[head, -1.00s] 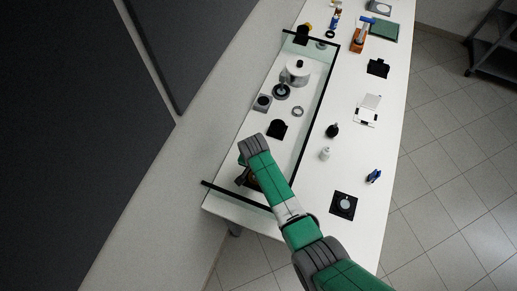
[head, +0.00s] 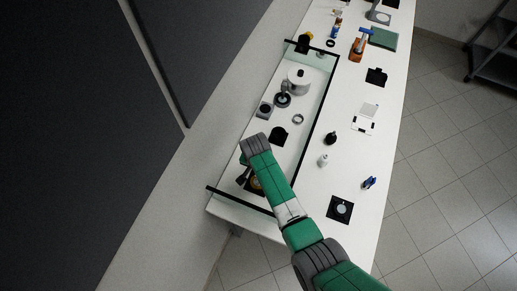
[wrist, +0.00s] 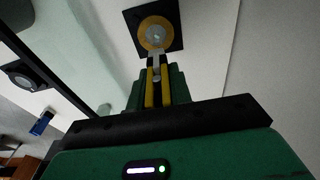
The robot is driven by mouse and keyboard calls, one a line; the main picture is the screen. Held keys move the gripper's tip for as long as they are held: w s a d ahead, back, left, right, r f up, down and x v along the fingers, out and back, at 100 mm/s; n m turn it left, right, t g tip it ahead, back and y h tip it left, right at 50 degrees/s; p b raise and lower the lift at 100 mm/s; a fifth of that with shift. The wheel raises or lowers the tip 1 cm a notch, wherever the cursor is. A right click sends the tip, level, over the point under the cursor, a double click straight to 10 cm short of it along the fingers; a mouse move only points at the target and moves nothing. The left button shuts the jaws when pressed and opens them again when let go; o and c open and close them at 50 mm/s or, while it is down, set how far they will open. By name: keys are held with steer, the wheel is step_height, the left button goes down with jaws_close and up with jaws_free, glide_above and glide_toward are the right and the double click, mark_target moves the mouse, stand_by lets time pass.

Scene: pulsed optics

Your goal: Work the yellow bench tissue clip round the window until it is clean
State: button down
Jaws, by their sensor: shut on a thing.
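The window (wrist: 156,37) is a round pale glass in a tan-gold ring on a black square plate, at the top of the wrist view. In the head view it shows partly behind my wrist (head: 256,184). My gripper (wrist: 157,85) is shut on the yellow clip (wrist: 150,92), which shows as yellow strips between the green fingers, with a pale grey tip. The tip overlaps the near edge of the ring in the wrist view; I cannot tell whether it touches the glass. In the head view my gripper (head: 243,178) is largely hidden by my wrist.
A black-edged clear panel (head: 318,125) runs along the bench beside my arm. Another black-plate mount (head: 340,209), a blue clip (head: 369,183) and small bottles (head: 323,160) stand to its right. A white cylinder (head: 299,79) and black mounts stand farther up the bench.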

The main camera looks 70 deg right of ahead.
steer(key=shift+f, duration=0.1)
step_height(320, 180, down, 5)
steer(key=b, duration=0.4)
steer(key=c, duration=1.8)
jaws_free()
steer(key=shift+w, duration=0.1)
jaws_close()
